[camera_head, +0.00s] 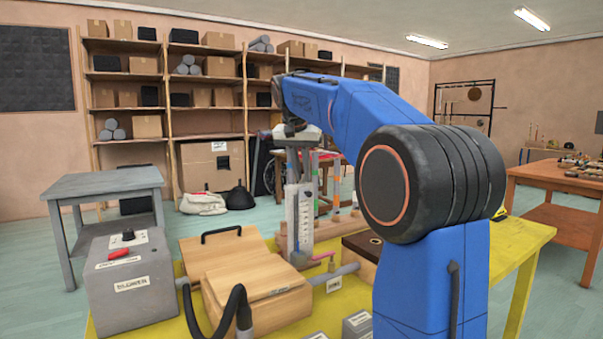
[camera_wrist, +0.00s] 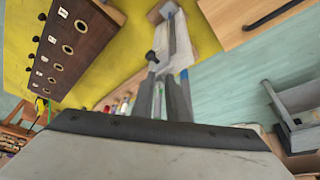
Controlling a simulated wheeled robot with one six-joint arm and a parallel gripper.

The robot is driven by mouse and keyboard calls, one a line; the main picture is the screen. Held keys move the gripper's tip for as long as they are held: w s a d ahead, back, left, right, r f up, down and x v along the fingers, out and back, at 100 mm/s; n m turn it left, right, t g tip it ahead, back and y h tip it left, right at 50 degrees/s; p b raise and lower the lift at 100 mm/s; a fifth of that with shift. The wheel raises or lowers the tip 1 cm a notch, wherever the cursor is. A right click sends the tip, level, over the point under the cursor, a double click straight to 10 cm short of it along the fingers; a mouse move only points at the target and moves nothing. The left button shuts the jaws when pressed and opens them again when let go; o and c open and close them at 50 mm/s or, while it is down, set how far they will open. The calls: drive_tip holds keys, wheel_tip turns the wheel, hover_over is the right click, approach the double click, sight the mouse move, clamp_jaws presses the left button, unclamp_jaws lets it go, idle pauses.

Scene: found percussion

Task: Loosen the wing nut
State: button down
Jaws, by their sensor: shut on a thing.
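My gripper (camera_head: 293,143) points down at the top of an upright grey stand with a pale scale (camera_head: 304,218) on the yellow table. In the wrist view the two fingers (camera_wrist: 166,80) are close together at the upper end of the stand's grey post (camera_wrist: 172,38). A small dark knob-like part (camera_wrist: 151,56) shows beside the left fingertip. The gripper is shut on a small part there, which seems to be the wing nut. The fingers hide most of it, so its wings and turn angle cannot be made out.
A wooden box with a black handle (camera_head: 222,264), a grey blower box (camera_head: 130,276) and a black hose (camera_head: 232,305) crowd the yellow table (camera_head: 510,243) left of the stand. A dark wooden block with round holes (camera_wrist: 72,48) stands close by. Shelves line the back wall.

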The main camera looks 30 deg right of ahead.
drive_tip(key=shift+s+d+n+t+y, duration=0.15)
drive_tip(key=shift+d+n+t+y, duration=0.1)
drive_tip(key=shift+n, duration=0.75)
drive_tip(key=shift+s+d+n+t+y, duration=0.15)
drive_tip(key=shift+n+t+y, duration=0.1)
drive_tip(key=shift+n, duration=0.75)
drive_tip(key=shift+s+d+n+y, duration=0.15)
drive_tip(key=shift+n+y, duration=0.1)
drive_tip(key=shift+n, duration=0.35)
drive_tip(key=shift+w+d+n+y, duration=0.15)
drive_tip(key=shift+n+y, duration=0.1)
drive_tip(key=shift+n, duration=0.35)
drive_tip(key=shift+s+d+n+t+y, duration=0.15)
drive_tip(key=shift+n+t+y, duration=0.15)
drive_tip(key=shift+n, duration=0.5)
drive_tip(key=shift+d+n+y, duration=0.25)
drive_tip(key=shift+n+y, duration=0.15)
drive_tip(key=shift+n, duration=0.6)
drive_tip(key=shift+d+n+y, duration=0.2)
drive_tip(key=shift+n+y, duration=0.2)
drive_tip(key=shift+n, duration=0.6)
